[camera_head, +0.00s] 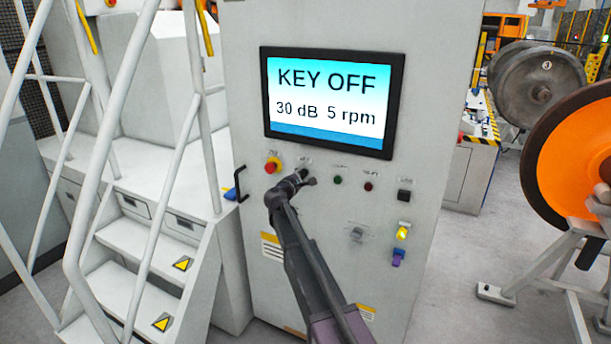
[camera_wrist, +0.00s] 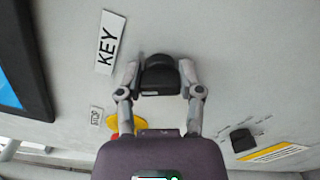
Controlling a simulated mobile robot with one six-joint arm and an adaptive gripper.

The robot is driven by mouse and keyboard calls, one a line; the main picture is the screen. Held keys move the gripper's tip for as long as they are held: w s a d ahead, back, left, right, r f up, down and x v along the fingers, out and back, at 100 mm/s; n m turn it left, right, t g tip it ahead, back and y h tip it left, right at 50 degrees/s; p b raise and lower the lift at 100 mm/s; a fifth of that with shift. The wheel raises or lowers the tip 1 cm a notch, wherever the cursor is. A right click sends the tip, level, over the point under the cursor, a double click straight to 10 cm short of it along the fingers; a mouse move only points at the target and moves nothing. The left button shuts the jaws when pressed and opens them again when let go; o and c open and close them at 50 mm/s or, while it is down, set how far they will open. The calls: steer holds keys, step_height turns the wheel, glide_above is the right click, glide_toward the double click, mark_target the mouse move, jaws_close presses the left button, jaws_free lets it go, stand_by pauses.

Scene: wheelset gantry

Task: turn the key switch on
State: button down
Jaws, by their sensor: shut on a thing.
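The key switch (camera_wrist: 160,78) is a black knob on the grey panel, between my gripper's fingers in the wrist view, beside a white KEY label (camera_wrist: 110,42). My gripper (camera_wrist: 161,82) is shut on it, one finger on each side. In the head view my gripper (camera_head: 290,184) reaches the panel below the screen, and the arm and gripper hide most of the switch there. The screen (camera_head: 331,100) reads KEY OFF, 30 dB, 5 rpm.
A red button on a yellow base (camera_head: 272,165) is just left of my gripper. Green (camera_head: 338,180) and dark red (camera_head: 368,186) buttons are to the right, with a yellow-lit switch (camera_head: 403,232) lower. White stairs with railings (camera_head: 150,220) stand left. An orange wheel (camera_head: 575,155) stands right.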

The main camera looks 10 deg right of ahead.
steer(key=m, duration=0.5)
steer(key=shift+a+f+m, duration=0.1)
steer(key=shift+m, duration=0.3)
steer(key=m, duration=0.5)
steer(key=shift+w+m, duration=0.2)
steer(key=shift+m, duration=0.1)
steer(key=shift+a, duration=0.1)
steer(key=shift+c, duration=1.2)
jaws_free()
steer(key=shift+s, duration=0.1)
steer(key=shift+s, duration=0.15)
steer(key=v, duration=1.1)
steer(key=shift+s+a, duration=0.2)
steer(key=shift+s, duration=0.1)
